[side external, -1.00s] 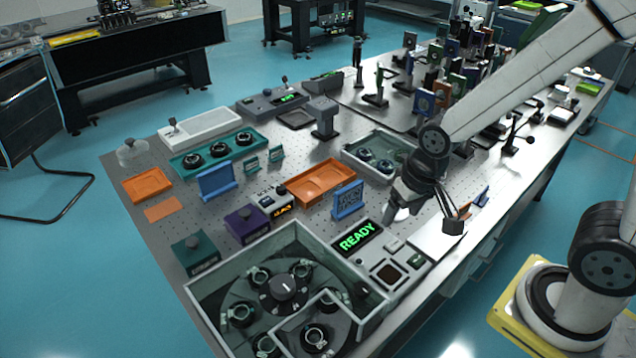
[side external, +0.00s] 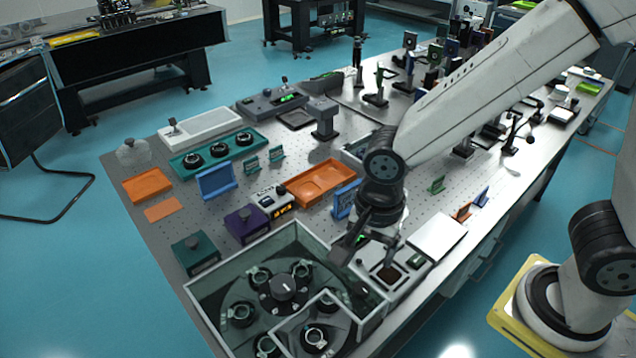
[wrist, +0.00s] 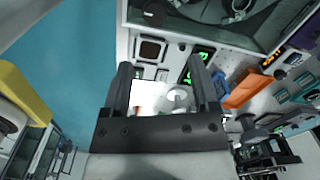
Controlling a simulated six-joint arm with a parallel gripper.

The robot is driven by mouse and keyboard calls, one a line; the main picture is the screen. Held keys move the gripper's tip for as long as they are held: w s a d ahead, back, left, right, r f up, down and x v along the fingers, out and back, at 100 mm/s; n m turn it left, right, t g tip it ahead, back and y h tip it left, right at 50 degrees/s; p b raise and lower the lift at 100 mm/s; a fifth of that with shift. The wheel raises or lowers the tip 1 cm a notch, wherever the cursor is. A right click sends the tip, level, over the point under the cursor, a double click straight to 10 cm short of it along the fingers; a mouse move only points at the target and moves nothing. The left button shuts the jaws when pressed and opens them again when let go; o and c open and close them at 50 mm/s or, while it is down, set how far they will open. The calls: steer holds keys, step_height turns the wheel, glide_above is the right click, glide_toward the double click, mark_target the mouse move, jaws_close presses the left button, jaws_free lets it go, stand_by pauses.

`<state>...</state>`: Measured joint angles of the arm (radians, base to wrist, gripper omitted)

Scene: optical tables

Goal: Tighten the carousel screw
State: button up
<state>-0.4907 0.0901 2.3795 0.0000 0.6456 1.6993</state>
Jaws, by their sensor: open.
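The carousel (side external: 240,287) is a dark round plate with several ringed holders, inside a clear-walled box (side external: 208,271) at the near end of the table. Its central hub carries a screw-like knob (side external: 284,287) with a pale line on top. My gripper (side external: 362,256) is open, above the control panel just right of the box. It is apart from the knob. In the wrist view my gripper (wrist: 160,76) shows both fingers spread. A pale round object (wrist: 178,96) shows between them; I cannot tell what it is. Part of the box (wrist: 200,33) is at the top there.
The box walls stand between my gripper and the hub. A control panel (side external: 410,262) with a dark square is beside the box. A white pad (side external: 437,236), an orange tray (side external: 322,182), and purple (side external: 246,223) and teal (side external: 194,252) blocks are nearby.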

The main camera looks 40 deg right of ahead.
mark_target(361, 288)
steer(key=shift+s+a+r+m, duration=0.1)
steer(key=shift+s+a+m, duration=0.1)
steer(key=shift+a+m, duration=0.3)
steer(key=shift+s+a+r+m, duration=0.1)
steer(key=shift+s+a+m, duration=0.1)
steer(key=shift+a+m, duration=0.3)
steer(key=shift+d+f, duration=0.1)
steer(key=shift+f, duration=0.15)
steer(key=shift+f, duration=3.75)
jaws_close()
